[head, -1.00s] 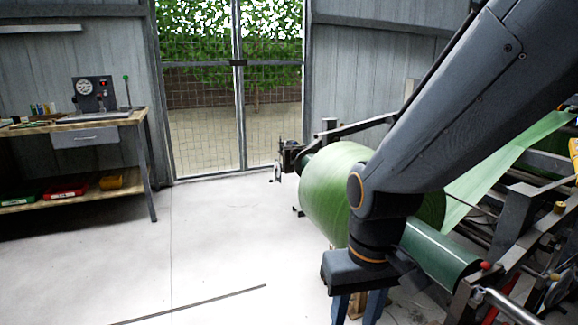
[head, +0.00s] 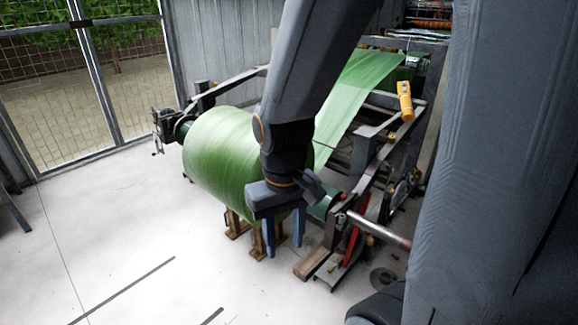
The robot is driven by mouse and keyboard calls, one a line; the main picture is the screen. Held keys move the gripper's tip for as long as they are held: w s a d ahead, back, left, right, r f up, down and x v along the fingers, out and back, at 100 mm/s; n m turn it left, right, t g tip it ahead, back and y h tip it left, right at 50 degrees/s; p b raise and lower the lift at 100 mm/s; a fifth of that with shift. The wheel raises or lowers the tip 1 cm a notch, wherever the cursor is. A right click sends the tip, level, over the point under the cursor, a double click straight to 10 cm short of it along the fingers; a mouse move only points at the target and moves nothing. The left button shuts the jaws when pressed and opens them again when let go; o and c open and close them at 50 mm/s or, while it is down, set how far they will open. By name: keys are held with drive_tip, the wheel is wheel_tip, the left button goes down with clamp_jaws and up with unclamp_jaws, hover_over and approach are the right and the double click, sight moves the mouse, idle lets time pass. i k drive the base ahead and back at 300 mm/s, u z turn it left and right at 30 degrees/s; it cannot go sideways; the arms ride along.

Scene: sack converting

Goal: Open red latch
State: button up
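My gripper (head: 283,235) hangs down in front of the green roll in the head view. Its two blue fingers are apart, with nothing seen between them. A red bar-like part (head: 353,224), which may be the red latch, stands on the machine's near end frame, to the right of my gripper and apart from it. A small red knob (head: 343,196) sits above it by the roll's shaft. I cannot tell whether the latch is open or closed. My arm hides part of the roll and frame.
The large green roll (head: 216,155) feeds a green web (head: 352,90) up into the machine. A metal bar (head: 380,231) sticks out near the red part. Wooden blocks (head: 313,262) lie below. A yellow control box (head: 405,101) hangs at right. The floor at left is clear.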

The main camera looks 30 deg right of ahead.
sight(345, 199)
drive_tip(key=u, duration=0.05)
drive_tip(key=k, duration=0.6)
drive_tip(key=z, duration=0.55)
drive_tip(key=i, duration=1.3)
drive_tip(key=z, duration=0.55)
